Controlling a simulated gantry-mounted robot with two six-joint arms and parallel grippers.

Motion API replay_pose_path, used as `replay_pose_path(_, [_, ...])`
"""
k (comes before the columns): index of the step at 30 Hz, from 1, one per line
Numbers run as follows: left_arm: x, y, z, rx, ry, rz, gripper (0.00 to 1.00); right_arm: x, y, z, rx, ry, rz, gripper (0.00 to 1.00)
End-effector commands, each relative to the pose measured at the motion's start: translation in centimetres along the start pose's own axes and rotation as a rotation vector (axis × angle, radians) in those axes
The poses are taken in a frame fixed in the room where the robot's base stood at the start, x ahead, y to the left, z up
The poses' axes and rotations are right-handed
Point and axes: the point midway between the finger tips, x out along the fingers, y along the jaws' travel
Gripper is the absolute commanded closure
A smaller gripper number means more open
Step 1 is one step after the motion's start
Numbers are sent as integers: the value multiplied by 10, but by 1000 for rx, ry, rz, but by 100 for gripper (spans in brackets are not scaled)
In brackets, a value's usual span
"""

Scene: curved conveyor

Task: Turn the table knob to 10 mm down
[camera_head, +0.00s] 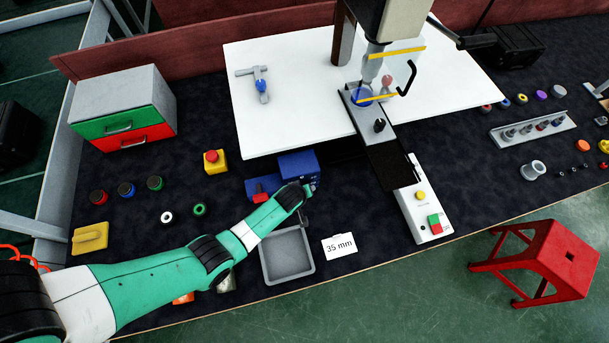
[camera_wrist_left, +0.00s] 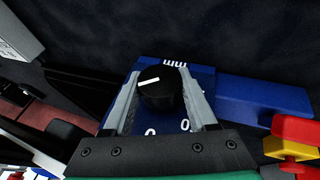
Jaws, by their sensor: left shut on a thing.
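The table knob (camera_wrist_left: 160,88) is a black round dial with a white pointer line in the left wrist view. It sits on a blue panel (camera_wrist_left: 185,75) printed with upside-down "mm" and partly hidden white digits. My left gripper (camera_head: 308,189) is at the front of the blue box (camera_head: 297,163) below the white table (camera_head: 285,110). In the wrist view its two grey fingers stand on both sides of the knob, shut on it. The pointer runs nearly across the view, slightly tilted. In the head view the knob is hidden behind my gripper. My right gripper is not seen.
A grey tray (camera_head: 287,275) and a "35 mm" card (camera_head: 339,246) lie in front of the box. A switch panel (camera_head: 420,215) stands to the right, a red-and-yellow button (camera_head: 214,161) to the left. A red stool (camera_head: 545,258) is on the floor.

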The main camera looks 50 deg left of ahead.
Motion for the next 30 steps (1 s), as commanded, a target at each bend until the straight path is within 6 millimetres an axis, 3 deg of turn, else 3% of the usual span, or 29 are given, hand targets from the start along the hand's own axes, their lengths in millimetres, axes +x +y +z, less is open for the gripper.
replay_pose_path(20, [1,-2,2,30,-3,-74,98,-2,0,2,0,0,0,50])
replay_pose_path(21, [1,-2,2,30,-3,-74,40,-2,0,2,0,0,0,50])
replay_pose_path(26, [1,-2,1,30,-3,-73,12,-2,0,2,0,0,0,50])
replay_pose_path(30, [1,-2,1,30,-2,-72,12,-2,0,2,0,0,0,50])
